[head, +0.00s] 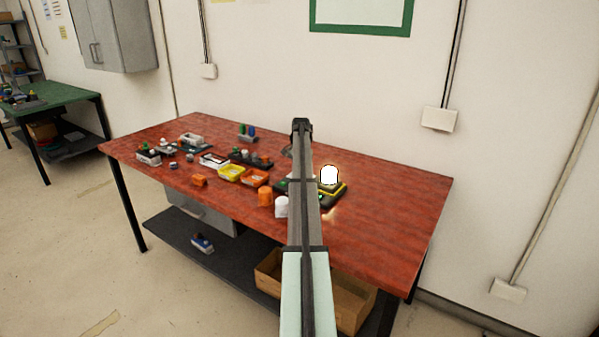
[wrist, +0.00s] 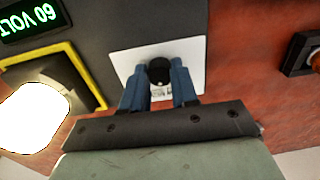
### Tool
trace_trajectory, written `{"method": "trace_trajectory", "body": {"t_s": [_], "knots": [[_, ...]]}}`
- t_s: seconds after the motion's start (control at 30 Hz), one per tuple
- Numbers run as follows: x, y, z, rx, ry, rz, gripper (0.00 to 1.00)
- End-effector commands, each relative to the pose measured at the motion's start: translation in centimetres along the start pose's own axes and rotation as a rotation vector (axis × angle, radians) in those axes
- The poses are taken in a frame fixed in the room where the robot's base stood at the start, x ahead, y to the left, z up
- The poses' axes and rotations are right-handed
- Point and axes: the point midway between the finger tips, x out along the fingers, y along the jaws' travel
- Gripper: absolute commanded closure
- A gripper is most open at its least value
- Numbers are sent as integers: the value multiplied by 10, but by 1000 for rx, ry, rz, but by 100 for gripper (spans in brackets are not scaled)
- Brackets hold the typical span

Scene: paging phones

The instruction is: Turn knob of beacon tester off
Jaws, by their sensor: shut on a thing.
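In the head view the lit lamp (head: 329,175) stands on the tester's yellow-edged right part (head: 334,192); my arm hides much of the rest. A round black knob (wrist: 159,66) sits on the white plate. My gripper (wrist: 159,80) has its two blue fingers on either side of the knob, shut on it. In the head view my arm hides the fingers and knob.
Orange (head: 265,197) and white (head: 281,207) caps stand just left of my arm on the red table (head: 390,215). Yellow (head: 231,173) and orange trays (head: 255,178) and several small parts lie farther left. The table's right side is clear.

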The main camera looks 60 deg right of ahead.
Motion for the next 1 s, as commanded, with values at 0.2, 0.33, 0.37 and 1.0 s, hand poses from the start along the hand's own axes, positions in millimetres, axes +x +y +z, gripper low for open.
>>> {"method": "trace_trajectory", "body": {"t_s": [0.2,0.33,0.37,1.0], "knots": [[0,0,0,-10,0,0,100],[0,0,0,-44,-1,0,100],[0,0,0,-57,-2,0,100],[0,0,-1,-592,-18,-1,100]]}}
